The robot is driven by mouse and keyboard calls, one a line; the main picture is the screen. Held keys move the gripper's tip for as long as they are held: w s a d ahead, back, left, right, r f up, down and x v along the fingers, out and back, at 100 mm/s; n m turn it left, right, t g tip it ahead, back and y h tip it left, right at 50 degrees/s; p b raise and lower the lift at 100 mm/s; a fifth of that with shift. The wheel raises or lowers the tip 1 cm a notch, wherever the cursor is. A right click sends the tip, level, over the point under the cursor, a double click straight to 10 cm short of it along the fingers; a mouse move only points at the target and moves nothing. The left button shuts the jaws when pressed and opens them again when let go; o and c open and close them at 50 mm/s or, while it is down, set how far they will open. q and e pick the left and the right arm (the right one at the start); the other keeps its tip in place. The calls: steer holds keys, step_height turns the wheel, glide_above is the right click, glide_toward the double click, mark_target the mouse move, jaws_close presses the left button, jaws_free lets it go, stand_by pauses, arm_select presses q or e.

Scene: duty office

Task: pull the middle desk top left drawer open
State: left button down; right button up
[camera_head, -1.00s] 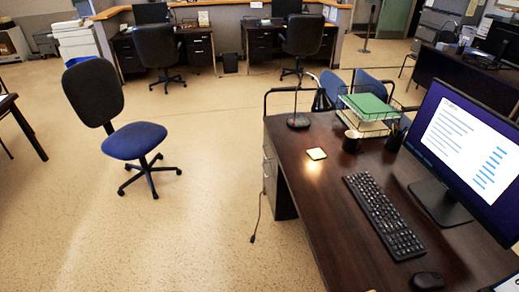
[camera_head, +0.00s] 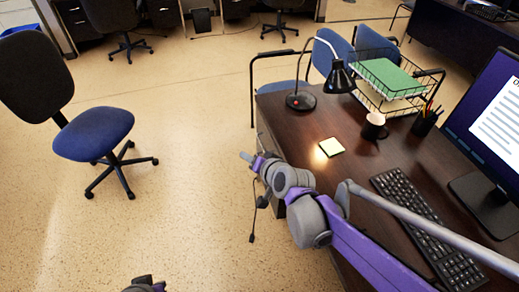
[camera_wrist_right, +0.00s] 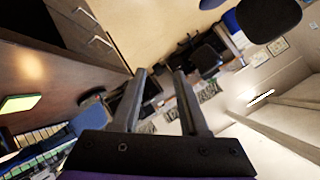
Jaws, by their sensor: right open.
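The dark brown middle desk (camera_head: 305,130) fills the right of the head view. Its left-side drawer fronts are largely hidden there behind my right arm. In the right wrist view, grey drawer fronts with bar handles (camera_wrist_right: 102,42) show at upper left, beside the brown desk top (camera_wrist_right: 50,85); the drawers look shut. My right gripper (camera_head: 244,156) is beside the desk's left edge; in the right wrist view the same gripper (camera_wrist_right: 160,72) is open and empty, apart from the handles. Part of my left gripper (camera_head: 145,284) shows at the bottom edge; its fingers are unclear.
A blue office chair (camera_head: 95,132) stands on open floor at left. The desk holds a lamp (camera_head: 300,100), wire tray (camera_head: 385,80), mug (camera_head: 374,124), sticky notes (camera_head: 332,147), keyboard (camera_head: 425,225) and monitor (camera_head: 495,115). A cable hangs by the desk's left side.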

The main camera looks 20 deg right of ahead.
steer(key=w+d+f+m+t+h+b, duration=0.1)
steer(key=w+f+m+t+b, duration=0.15)
steer(key=w+f+m, duration=0.4)
steer(key=w+d+f+m+t+h+b, duration=0.1)
steer(key=w+f+m+t+b, duration=0.15)
steer(key=w, duration=0.75)
steer(key=w+d+f+m+h+b, duration=0.3)
steer(key=f+m, duration=0.2)
steer(key=f, duration=0.5)
steer(key=w+d+f+m+h+b, duration=0.2)
steer(key=w+d+f+m+h, duration=0.15)
steer(key=f, duration=0.75)
steer(key=shift+m, duration=0.35)
steer(key=x, duration=0.3)
steer(key=b+x, duration=0.1)
steer(key=x, duration=0.6)
steer(key=shift+w+r, duration=0.2)
steer(key=shift+r, duration=0.05)
arm_select(q)
step_height(320, 180, down, 14)
steer(key=shift+g, duration=0.3)
steer(key=shift+w, duration=0.1)
arm_select(e)
jaws_close()
steer(key=shift+a, duration=0.1)
